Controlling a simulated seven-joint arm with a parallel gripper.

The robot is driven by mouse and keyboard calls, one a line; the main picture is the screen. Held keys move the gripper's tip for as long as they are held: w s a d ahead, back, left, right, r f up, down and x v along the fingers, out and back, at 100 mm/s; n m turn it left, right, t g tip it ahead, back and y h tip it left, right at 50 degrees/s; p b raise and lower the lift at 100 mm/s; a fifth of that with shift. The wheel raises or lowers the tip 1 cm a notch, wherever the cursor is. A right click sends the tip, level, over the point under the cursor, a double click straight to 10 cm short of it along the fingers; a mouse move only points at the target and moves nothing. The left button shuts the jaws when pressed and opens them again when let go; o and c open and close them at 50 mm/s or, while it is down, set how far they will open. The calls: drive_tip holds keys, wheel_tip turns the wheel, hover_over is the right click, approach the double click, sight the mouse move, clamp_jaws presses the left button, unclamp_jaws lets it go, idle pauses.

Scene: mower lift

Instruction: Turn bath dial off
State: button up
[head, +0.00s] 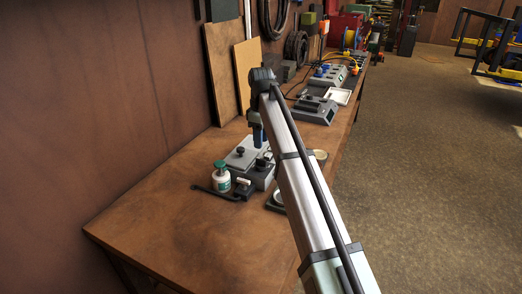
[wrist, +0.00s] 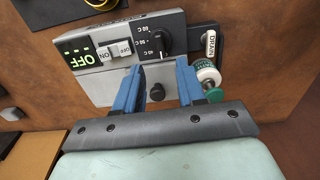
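The grey bath unit (wrist: 95,85) lies below my gripper in the wrist view; it also shows on the bench in the head view (head: 240,160). Its black dial (wrist: 155,42) sits beside 40, 50 and 60 C marks, just beyond my fingertips. A lit green display (wrist: 80,56) reads OFF, upside down. A light rocker switch (wrist: 116,50) marked ON and OFF sits between display and dial. My gripper (wrist: 159,66) is open, with blue fingers apart and nothing between them touching. In the head view my gripper (head: 256,135) hangs over the unit. The dial's exact setting is unclear.
A black knob (wrist: 156,92) on the lid shows between the fingers. A green-capped white bottle (head: 221,177) stands close beside the unit, near a DRAIN-marked handle (wrist: 209,45). Other devices (head: 315,108) stand farther along the bench. The near bench top (head: 170,225) is clear.

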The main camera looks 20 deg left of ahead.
drive_tip(key=shift+r, duration=2.9)
